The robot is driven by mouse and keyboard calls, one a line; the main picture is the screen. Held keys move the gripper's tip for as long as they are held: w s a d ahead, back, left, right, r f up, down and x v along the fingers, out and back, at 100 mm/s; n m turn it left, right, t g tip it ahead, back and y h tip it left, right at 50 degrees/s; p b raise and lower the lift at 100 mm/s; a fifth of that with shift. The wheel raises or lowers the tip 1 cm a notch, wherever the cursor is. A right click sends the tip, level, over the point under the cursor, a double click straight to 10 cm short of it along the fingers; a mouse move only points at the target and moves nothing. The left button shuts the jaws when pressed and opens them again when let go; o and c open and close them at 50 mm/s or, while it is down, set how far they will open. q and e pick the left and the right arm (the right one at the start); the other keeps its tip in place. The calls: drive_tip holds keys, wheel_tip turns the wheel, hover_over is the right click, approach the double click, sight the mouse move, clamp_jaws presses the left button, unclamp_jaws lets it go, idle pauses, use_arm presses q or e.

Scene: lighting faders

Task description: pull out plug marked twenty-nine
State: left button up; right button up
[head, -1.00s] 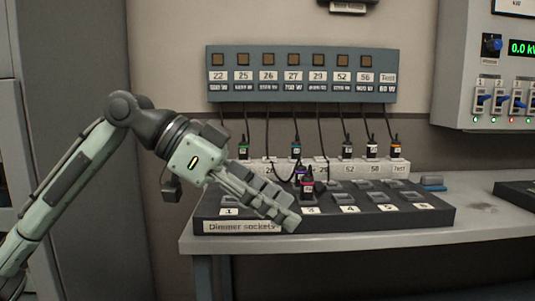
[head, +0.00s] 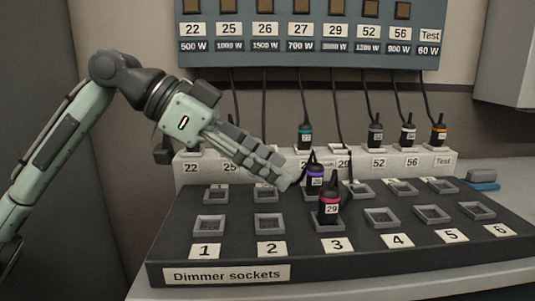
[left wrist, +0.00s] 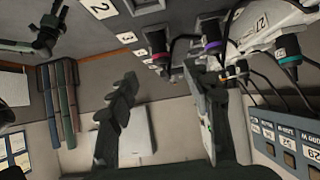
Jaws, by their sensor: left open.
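The plug marked 29 (head: 330,207), black with a pink-red band, stands upright in the front-row socket above label 3. In the left wrist view the red-banded plug (left wrist: 159,54) is beyond the fingers. A purple-banded plug (head: 315,178), its number hard to read, stands just behind it; it also shows in the left wrist view (left wrist: 213,48). My left gripper (head: 288,178) is open and empty, its fingertips left of these two plugs and above the sockets. Its two dark fingers are spread in the left wrist view (left wrist: 165,105). My right gripper is not in view.
The black dimmer socket board (head: 215,250) has several empty sockets. Behind it a white strip (head: 420,162) holds more plugs, with cords hanging from the blue-grey panel (head: 310,52). A blue object (head: 483,180) lies at the right.

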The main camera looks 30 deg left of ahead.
sight(319, 189)
use_arm(q)
drive_tip(key=p+x, duration=0.1)
drive_tip(key=x, duration=0.4)
drive_tip(key=shift+d, duration=0.2)
drive_tip(key=p+x, duration=0.1)
drive_tip(key=x, duration=0.1)
drive_tip(key=shift+w+d+f+p, duration=0.1)
drive_tip(key=shift+w+d+p, duration=0.1)
drive_tip(key=shift+p, duration=0.15)
drive_tip(key=shift+w+d+f, duration=0.25)
drive_tip(key=shift+w+f, duration=0.05)
drive_tip(key=shift+f, duration=0.1)
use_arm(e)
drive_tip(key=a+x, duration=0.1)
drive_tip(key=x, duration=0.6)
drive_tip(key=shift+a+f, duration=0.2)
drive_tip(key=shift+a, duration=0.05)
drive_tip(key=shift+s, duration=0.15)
use_arm(q)
clamp_jaws()
drive_tip(key=shift+r+p, duration=0.35)
drive_tip(key=shift+p, duration=0.1)
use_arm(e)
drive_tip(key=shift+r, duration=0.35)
